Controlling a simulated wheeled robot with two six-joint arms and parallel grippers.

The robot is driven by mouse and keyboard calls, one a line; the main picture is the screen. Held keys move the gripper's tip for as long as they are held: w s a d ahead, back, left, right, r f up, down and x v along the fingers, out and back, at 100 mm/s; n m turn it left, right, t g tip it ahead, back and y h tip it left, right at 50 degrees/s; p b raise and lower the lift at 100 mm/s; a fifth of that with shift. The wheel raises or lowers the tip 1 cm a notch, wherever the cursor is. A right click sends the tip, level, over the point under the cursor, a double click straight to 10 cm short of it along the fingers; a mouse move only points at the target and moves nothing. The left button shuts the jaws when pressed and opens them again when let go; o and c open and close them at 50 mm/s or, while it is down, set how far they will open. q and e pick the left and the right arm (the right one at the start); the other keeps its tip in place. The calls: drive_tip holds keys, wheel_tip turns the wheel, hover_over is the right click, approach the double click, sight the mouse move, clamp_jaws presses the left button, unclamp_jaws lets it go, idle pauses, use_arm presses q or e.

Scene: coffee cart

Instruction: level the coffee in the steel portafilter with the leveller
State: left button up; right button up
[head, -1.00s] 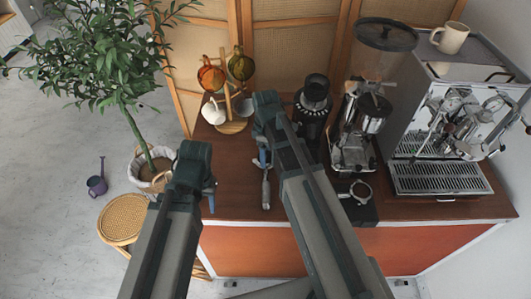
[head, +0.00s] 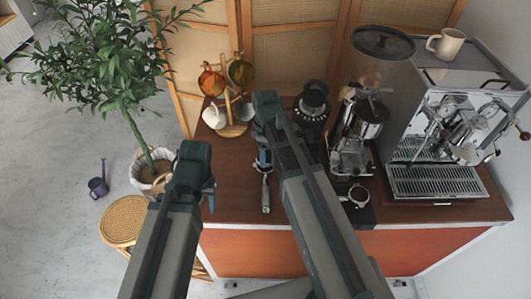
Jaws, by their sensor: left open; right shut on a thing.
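The steel portafilter (head: 266,195) lies on the brown counter at centre, its handle pointing to the front edge. Its basket end and the coffee are hidden under my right gripper. My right gripper (head: 263,161) points down over that end, shut on what appears to be the leveller, which is mostly hidden by the gripper and arm. Whether the leveller touches the coffee cannot be told. My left gripper (head: 209,198) is open and empty, left of the portafilter near the counter's front left edge.
A second portafilter (head: 359,195) rests on a dark stand at right. A grinder (head: 354,140), a black-topped device (head: 313,105) and the espresso machine (head: 435,140) stand behind. A cup tree (head: 231,129) stands at back left. Counter (head: 232,195) between the grippers is clear.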

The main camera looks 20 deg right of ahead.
drive_tip(key=shift+r, duration=0.35)
wheel_tip(320, 180, up, 5)
drive_tip(key=p, duration=0.5)
drive_tip(key=shift+p, duration=0.35)
